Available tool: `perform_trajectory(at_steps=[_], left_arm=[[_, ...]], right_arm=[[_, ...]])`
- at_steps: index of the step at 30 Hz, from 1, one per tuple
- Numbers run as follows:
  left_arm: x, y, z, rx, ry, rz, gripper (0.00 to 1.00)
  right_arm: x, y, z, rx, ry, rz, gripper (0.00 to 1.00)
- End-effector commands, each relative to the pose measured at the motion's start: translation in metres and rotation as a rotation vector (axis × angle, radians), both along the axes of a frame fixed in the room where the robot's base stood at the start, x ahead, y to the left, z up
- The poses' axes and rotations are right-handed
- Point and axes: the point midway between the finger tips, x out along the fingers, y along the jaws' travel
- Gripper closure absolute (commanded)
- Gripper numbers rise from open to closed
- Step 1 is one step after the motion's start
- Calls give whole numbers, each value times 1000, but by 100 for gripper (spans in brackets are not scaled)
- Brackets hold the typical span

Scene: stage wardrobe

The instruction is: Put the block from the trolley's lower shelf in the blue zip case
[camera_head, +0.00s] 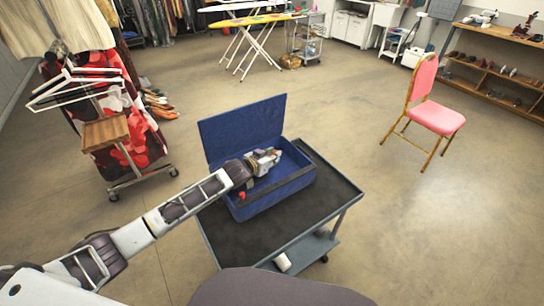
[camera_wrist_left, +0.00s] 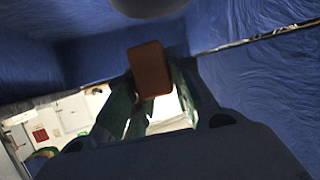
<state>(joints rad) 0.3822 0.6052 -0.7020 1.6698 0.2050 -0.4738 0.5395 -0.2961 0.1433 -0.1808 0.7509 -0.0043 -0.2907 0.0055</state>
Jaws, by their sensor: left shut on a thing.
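The blue zip case (camera_head: 276,190) lies open on the trolley's black top (camera_head: 235,238), its lid (camera_head: 243,128) standing up at the back. My left gripper (camera_head: 272,157) reaches in over the front wall and is at the case opening. In the left wrist view, its fingers are shut on a brown block (camera_wrist_left: 150,69), with blue fabric (camera_wrist_left: 265,85) close around. Whether the block touches the case floor cannot be told. My right gripper is not in view.
The trolley's lower shelf (camera_head: 321,250) carries a white item (camera_head: 282,262). A clothes rack with hangers (camera_head: 75,88) stands at left, a pink chair (camera_head: 436,105) at right. The floor between trolley and chair is clear.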

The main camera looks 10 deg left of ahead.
Motion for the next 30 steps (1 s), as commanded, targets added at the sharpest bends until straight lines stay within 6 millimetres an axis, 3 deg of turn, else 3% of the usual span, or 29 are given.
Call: perform_trajectory(at_steps=[14,15,20,30], left_arm=[[0,0,-9,0,-1,0,96],[0,0,-9,0,-1,0,76],[0,0,-9,0,-1,0,56],[0,0,-8,0,-1,0,56]], right_arm=[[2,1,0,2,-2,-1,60],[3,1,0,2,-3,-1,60],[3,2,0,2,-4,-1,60],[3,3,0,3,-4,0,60]])
